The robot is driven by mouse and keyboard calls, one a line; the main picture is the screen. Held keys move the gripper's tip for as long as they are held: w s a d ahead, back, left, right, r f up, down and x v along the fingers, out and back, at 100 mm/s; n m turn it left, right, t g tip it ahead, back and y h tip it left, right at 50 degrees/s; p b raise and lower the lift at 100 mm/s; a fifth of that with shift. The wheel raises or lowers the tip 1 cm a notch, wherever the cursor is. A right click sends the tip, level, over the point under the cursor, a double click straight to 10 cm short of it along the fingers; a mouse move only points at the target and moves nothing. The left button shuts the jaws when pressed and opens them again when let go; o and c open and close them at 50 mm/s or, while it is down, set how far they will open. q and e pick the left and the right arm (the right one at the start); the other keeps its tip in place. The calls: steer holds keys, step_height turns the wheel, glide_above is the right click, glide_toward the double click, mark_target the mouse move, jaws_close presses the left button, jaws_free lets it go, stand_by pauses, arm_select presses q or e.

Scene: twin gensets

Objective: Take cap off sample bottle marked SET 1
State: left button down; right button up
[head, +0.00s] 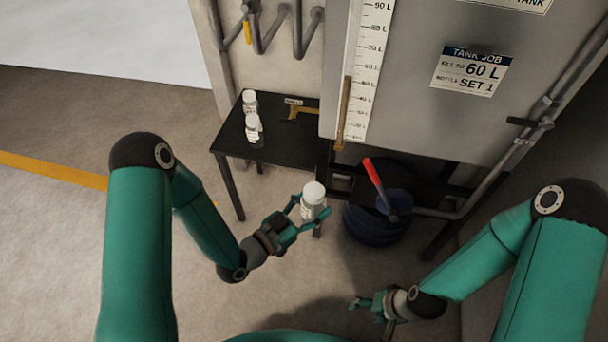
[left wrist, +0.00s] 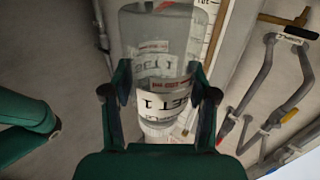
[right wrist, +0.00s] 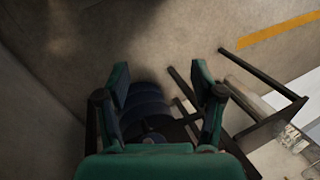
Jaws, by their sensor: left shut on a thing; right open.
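The clear sample bottle marked SET 1 (left wrist: 165,45) is held in my left gripper (head: 309,209). In the head view the bottle's white cap (head: 314,190) is on its top, and the bottle stands roughly upright in mid-air, in front of the black table. In the left wrist view the fingers are on both sides of the bottle and the label reads SET 1; the white cap (left wrist: 158,130) shows below the label, partly hidden by the gripper. My right gripper (head: 366,303) is open and empty, low at the right, apart from the bottle.
Two more white-capped bottles (head: 253,128) stand on the black table (head: 285,152), beside a brownish tool. A grey tank with a level scale (head: 368,70) stands behind. A blue drum (head: 370,226) with a red-handled lever (head: 373,173) is right of the held bottle.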

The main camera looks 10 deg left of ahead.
steer(key=w+a+r+m+g+h, duration=0.25)
steer(key=w+r+m+g, duration=0.25)
steer(key=w+r+m, duration=1.15)
step_height(320, 180, up, 16)
steer(key=t+h, duration=0.2)
steer(key=t, duration=0.2)
glide_above(309, 187)
steer(key=shift+w+d+r+y, duration=0.1)
steer(key=shift+w+d+y, duration=0.15)
steer(key=shift+d, duration=0.1)
steer(key=shift+s+a, duration=0.15)
steer(key=shift+a, duration=0.15)
steer(key=shift+n, duration=0.25)
step_height(309, 187, down, 8)
steer(key=shift+r, duration=0.1)
